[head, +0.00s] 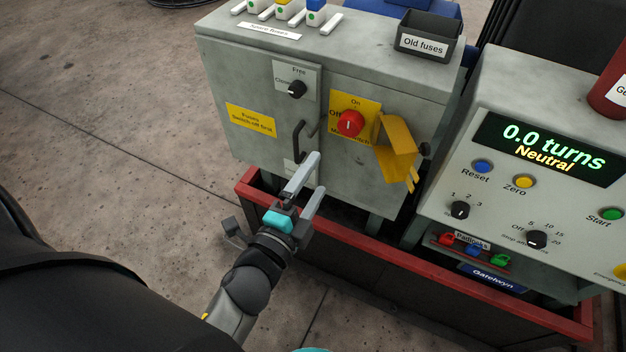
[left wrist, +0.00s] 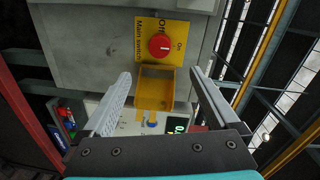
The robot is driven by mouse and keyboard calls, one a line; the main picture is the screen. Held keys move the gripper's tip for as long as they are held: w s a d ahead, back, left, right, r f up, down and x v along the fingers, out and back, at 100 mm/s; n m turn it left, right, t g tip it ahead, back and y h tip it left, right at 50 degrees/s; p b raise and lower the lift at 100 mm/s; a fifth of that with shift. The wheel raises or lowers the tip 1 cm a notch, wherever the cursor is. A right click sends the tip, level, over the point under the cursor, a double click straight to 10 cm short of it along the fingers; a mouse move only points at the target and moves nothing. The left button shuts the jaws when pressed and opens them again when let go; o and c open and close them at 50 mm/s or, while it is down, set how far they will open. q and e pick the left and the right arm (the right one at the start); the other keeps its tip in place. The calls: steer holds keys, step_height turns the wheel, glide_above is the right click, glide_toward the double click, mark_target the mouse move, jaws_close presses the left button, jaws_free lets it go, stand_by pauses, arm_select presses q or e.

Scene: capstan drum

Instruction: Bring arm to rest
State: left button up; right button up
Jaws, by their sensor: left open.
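My left gripper (head: 308,182) is in front of the grey fuse cabinet (head: 228,68), below the red main switch (head: 350,123). Its two fingers are apart with nothing between them. In the left wrist view the fingers (left wrist: 160,88) point toward the cabinet face, with the red switch (left wrist: 160,46) beyond them. A yellow hinged cover (head: 397,150) hangs open beside the switch; it also shows in the left wrist view (left wrist: 155,88). My right gripper is in neither view.
A black door handle (head: 298,142) is close to the left fingers. A red-rimmed base (head: 400,262) runs below the cabinet. The control panel at right has a display (head: 545,148) reading "0.0 turns Neutral". An "Old fuses" bin (head: 428,36) stands on top. Floor at left is clear.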

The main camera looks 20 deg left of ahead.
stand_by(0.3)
arm_select(q)
steer(key=s+d+f+n+g, duration=0.1)
steer(key=s+f+n+g, duration=0.3)
steer(key=f, duration=1)
steer(key=s+d+f+n+g, duration=0.1)
steer(key=s+f+n+g, duration=0.3)
steer(key=f, duration=1.1)
steer(key=s+a+f+n+g, duration=0.2)
steer(key=s+f, duration=0.5)
steer(key=s, duration=0.4)
steer(key=s+a+f+n+g+b, duration=0.1)
steer(key=s+a+f+n+g, duration=0.2)
steer(key=s, duration=0.9)
step_height(320, 180, down, 5)
steer(key=n+g, duration=0.1)
steer(key=g, duration=0.2)
steer(key=shift+s+a+f+y, duration=0.15)
steer(key=shift+s+a+y, duration=0.1)
steer(key=shift+a+y, duration=0.1)
